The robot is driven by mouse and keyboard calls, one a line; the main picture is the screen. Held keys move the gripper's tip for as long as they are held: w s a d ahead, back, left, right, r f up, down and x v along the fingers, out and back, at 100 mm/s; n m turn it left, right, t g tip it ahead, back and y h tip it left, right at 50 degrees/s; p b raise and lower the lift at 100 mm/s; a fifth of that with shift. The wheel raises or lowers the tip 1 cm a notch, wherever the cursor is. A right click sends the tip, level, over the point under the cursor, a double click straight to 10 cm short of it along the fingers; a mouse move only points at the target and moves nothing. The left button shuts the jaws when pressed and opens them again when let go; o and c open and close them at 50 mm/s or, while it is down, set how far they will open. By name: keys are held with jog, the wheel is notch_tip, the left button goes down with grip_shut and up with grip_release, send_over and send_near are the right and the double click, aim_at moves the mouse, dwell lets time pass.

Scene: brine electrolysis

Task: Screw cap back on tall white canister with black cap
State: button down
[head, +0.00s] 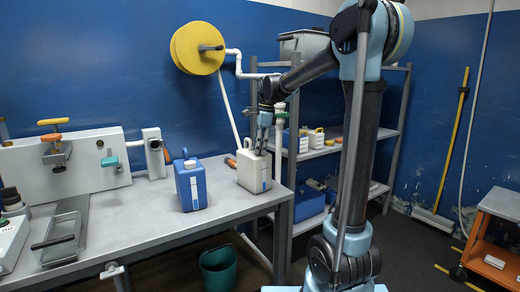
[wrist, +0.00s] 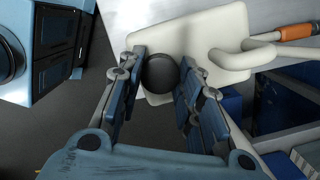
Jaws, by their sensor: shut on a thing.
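The white canister (head: 254,172) stands upright near the right end of the grey table in the head view. Its pale top and moulded handle also show from above in the wrist view (wrist: 225,32). The black cap (wrist: 160,72) is between my fingers over the canister's top. My gripper (head: 262,150) points down onto the canister, and its two fingers (wrist: 162,85) are closed on the cap from both sides. I cannot tell how far the cap is threaded, as the neck is hidden beneath it.
A blue canister (head: 191,186) stands left of the white one. An orange-handled tool (wrist: 295,33) lies beside the white canister. Shelves with bottles (head: 318,137) stand behind my arm. A green bucket (head: 219,268) is below the table. The table's front middle is bare.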

jog(key=shift+m, duration=1.1)
jog(key=m+t, duration=0.1)
jog(key=m, duration=0.4)
jog(key=shift+m, duration=0.4)
jog(key=m+h, duration=0.1)
jog(key=m, duration=0.4)
jog(key=shift+m+t, duration=0.3)
jog(key=c, duration=1.1)
grip_release()
jog(key=shift+o, duration=0.2)
